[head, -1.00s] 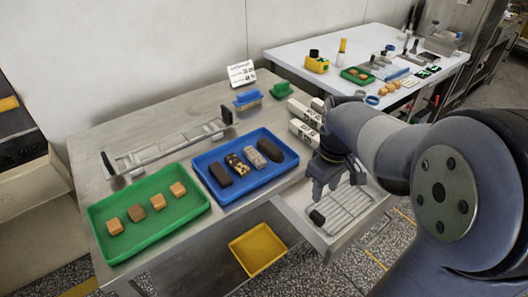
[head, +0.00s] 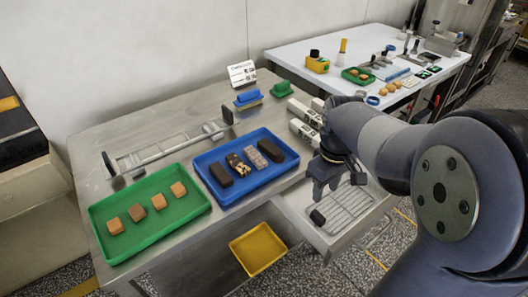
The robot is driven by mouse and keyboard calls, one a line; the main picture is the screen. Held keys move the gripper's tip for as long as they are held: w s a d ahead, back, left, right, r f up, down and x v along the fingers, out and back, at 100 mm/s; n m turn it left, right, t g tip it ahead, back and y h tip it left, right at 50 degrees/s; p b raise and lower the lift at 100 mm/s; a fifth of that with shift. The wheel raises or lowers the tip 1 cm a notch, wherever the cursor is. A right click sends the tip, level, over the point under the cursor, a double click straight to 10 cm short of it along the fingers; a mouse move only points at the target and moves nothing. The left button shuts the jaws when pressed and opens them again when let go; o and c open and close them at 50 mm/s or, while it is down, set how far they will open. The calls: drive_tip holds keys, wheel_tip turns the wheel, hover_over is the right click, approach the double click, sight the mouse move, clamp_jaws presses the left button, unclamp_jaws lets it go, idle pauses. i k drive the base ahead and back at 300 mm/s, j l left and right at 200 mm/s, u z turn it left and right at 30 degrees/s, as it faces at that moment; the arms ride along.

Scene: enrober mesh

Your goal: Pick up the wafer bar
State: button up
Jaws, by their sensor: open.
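Several bars lie side by side in a blue tray (head: 233,201) in the head view. From left to right they are a dark brown bar (head: 221,175), a dark bar with pale patches (head: 239,165), a greyish-pink speckled bar (head: 258,159) and another dark bar (head: 270,150). I cannot tell which is the wafer bar. My gripper (head: 322,198) is open, right of the blue tray, above the wire mesh (head: 350,208). A small dark block (head: 317,217) is at the mesh's left end, close below my gripper. My arm hides part of the mesh area.
A green tray (head: 150,238) with several tan and brown squares stands left of the blue tray. A yellow bin (head: 258,248) sits below the table.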

sight(226, 180)
drive_tip(key=u, duration=1.5)
drive_tip(key=z, duration=1.5)
drive_tip(key=u, duration=1.2)
